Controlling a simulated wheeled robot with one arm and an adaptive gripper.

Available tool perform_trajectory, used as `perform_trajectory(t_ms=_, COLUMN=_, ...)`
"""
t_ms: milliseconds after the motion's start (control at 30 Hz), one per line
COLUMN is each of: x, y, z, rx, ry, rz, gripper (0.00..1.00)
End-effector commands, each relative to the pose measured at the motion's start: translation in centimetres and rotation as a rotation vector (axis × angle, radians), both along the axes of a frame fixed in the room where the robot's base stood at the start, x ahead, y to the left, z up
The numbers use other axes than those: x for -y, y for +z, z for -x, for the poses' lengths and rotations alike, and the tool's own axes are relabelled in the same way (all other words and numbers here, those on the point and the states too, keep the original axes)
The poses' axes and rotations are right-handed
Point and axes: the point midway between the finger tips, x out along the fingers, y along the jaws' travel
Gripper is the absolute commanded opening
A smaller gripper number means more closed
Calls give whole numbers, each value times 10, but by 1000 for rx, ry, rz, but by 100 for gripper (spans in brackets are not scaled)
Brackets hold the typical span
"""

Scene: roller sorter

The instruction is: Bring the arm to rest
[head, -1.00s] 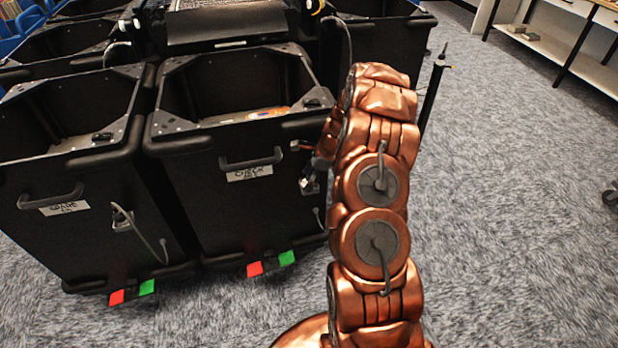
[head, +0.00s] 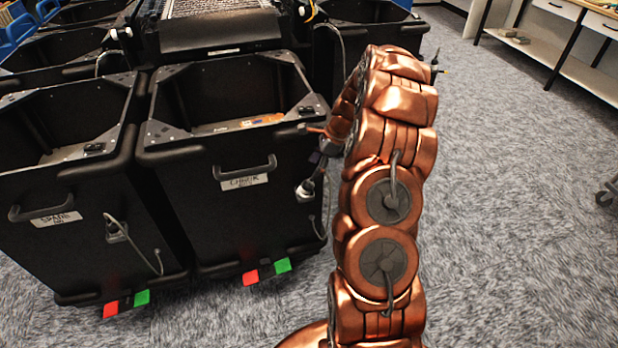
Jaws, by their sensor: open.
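My copper arm (head: 385,195) rises through the middle of the head view and bends over at the top, with a link curving down behind. A small part of my gripper (head: 316,135) seems to show at the arm's left edge, near the right front corner of the check bin (head: 225,210). The rest of it is hidden behind the arm, and I see nothing held. I cannot tell whether it touches the bin.
A black bin labelled spare (head: 90,250) stands left of the check bin, which has an orange item (head: 262,120) inside. The black sorter (head: 215,40) stands behind them. Grey carpet (head: 510,220) is clear on the right, up to a white shelf bench (head: 545,55).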

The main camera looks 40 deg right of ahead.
Motion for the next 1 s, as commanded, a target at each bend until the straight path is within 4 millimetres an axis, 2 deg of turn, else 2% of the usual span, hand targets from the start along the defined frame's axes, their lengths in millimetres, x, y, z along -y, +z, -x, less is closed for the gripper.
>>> perform_trajectory(t_ms=33, x=6, y=13, z=-2, rx=14, ry=-6, rz=9, gripper=70)
perform_trajectory(t_ms=200, x=11, y=26, z=2, rx=11, ry=-4, rz=9, gripper=70)
perform_trajectory(t_ms=733, x=8, y=25, z=5, rx=4, ry=5, rz=4, gripper=70)
perform_trajectory(t_ms=867, x=-4, y=32, z=6, rx=10, ry=50, rz=9, gripper=70)
perform_trajectory(t_ms=1000, x=-31, y=51, z=9, rx=29, ry=156, rz=27, gripper=70)
